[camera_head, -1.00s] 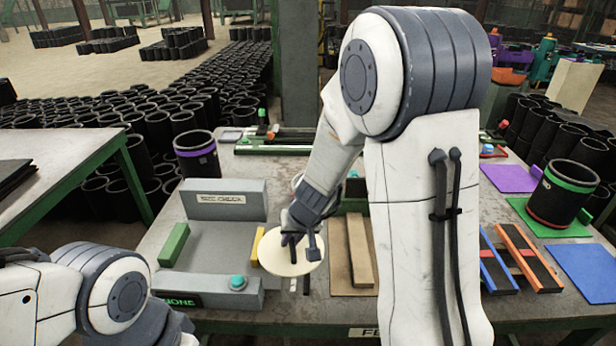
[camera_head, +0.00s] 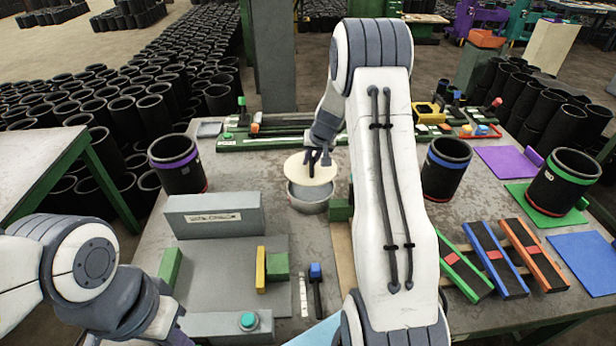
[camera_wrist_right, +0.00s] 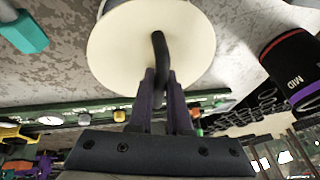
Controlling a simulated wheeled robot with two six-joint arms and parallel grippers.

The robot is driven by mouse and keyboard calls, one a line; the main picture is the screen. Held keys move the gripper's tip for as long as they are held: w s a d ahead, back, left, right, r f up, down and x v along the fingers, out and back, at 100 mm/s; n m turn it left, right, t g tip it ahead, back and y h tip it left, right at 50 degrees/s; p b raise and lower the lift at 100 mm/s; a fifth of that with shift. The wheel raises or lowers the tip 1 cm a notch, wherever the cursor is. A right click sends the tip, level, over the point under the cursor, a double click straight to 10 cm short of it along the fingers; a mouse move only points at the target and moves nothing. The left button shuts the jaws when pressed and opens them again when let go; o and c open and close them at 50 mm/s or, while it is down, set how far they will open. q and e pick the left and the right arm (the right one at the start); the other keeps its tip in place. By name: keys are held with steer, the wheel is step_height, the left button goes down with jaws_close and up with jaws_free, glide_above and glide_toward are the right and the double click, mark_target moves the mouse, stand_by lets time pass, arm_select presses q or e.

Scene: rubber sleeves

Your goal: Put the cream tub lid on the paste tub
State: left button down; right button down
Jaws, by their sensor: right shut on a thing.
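The cream lid (camera_head: 300,170) is a round, pale disc with a dark upright handle (camera_wrist_right: 159,55). My right gripper (camera_head: 318,158) is shut on that handle; the lid also shows large in the right wrist view (camera_wrist_right: 115,45). The paste tub (camera_head: 308,203) is a low, round grey metal tub on the table. The lid overlaps the tub's far part in the head view, and the tub's near side shows below it. Whether the lid touches the rim cannot be told. My left arm is at the lower left; its fingers are out of view.
A green block (camera_head: 341,210) stands close to the tub's right. A grey size-check fixture (camera_head: 215,215) is in front to the left. A purple-banded black sleeve (camera_head: 175,165) stands at the left, a blue-banded one (camera_head: 446,168) at the right. Green rails (camera_head: 270,137) lie behind.

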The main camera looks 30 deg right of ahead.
step_height(320, 180, down, 7)
steer(key=shift+r+b, duration=0.15)
steer(key=shift+b, duration=0.25)
steer(key=shift+s, duration=0.1)
steer(key=c, duration=0.9)
jaws_free()
steer(key=shift+o, duration=0.2)
steer(key=shift+s+d, duration=0.1)
